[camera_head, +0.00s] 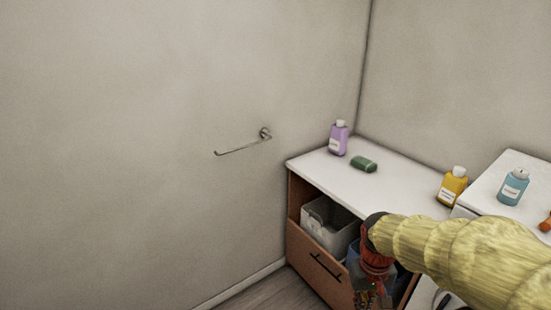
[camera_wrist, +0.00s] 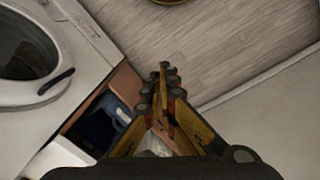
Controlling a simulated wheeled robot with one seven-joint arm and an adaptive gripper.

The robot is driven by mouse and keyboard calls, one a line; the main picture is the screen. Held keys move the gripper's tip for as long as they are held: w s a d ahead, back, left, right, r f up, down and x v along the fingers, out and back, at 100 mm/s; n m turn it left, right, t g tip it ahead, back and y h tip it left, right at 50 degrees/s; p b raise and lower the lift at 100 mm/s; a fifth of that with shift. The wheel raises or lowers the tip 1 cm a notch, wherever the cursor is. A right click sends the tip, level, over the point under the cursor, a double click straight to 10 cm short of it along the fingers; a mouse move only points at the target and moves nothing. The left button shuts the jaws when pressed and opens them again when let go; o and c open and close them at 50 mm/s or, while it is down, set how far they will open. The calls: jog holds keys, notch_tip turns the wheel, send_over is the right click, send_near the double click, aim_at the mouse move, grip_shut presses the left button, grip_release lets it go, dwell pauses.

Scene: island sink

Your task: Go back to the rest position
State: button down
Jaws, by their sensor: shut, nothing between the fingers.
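My gripper (camera_wrist: 163,72) points down at the wood floor in the wrist view, its fingertips together with nothing between them. In the head view my gripper (camera_head: 374,292) hangs at the lower right, in front of the cabinet; its tips are hard to make out. My arm, in a yellow sleeve, reaches in from the right edge. The cabinet (camera_head: 303,250) has its drawer front pulled out, and it lies below and beside my gripper.
A grey bin (camera_head: 325,228) and a dark blue bin (camera_wrist: 92,133) sit in the open drawer. The white countertop (camera_head: 400,178) bears a purple bottle (camera_head: 338,139), a green sponge (camera_head: 363,164) and a yellow bottle (camera_head: 452,186). A blue bottle (camera_head: 513,187) stands on the washing machine (camera_wrist: 85,35).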

jog(key=s+a+r+t, duration=0.3)
jog(key=s+r+t, duration=0.2)
jog(key=s+r, duration=0.7)
jog(key=shift+s+r+t, duration=0.2)
jog(key=shift+r+t, duration=0.1)
jog(key=shift+r, duration=0.65)
